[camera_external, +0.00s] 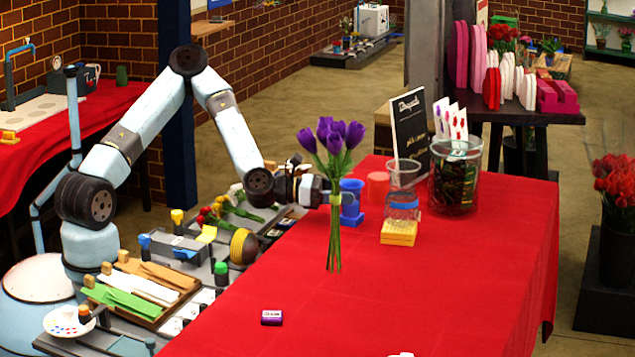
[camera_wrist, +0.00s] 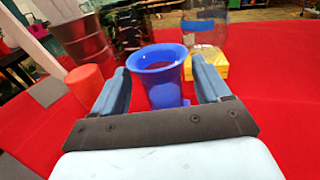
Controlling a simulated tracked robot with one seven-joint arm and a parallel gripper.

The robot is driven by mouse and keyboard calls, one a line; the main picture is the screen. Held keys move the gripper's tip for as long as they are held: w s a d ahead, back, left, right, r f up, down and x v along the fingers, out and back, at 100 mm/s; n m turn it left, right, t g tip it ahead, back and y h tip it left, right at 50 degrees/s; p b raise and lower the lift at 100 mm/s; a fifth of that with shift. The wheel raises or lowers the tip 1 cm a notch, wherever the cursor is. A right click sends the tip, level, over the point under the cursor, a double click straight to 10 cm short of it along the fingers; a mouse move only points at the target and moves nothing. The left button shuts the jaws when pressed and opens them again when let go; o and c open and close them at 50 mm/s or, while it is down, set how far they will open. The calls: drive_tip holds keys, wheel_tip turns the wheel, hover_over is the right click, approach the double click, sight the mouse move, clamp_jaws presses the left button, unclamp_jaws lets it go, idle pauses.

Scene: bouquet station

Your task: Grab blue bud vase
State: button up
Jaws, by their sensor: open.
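The blue bud vase (camera_external: 351,203) stands upright on the red tablecloth, just right of the purple tulips in the external view. In the wrist view the blue bud vase (camera_wrist: 160,82) is centred, its round open rim facing up. My gripper (camera_wrist: 160,72) is open, with one finger on each side of the vase and red cloth showing between each finger and it. In the external view my gripper (camera_external: 328,192) reaches in from the left, partly behind the tulip stems. I cannot tell how deep the vase sits between the fingers.
Purple tulips (camera_external: 334,140) stand upright in front of my gripper in the external view. A red cylinder (camera_wrist: 87,84) is left of the vase. A clear jar with a blue band (camera_external: 402,207) stands on a yellow block (camera_external: 398,234) at the right. The front cloth is mostly clear.

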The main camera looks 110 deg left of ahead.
sight(359, 193)
drive_tip(key=x, duration=0.4)
drive_tip(key=shift+f, duration=0.15)
clamp_jaws()
idle(0.5)
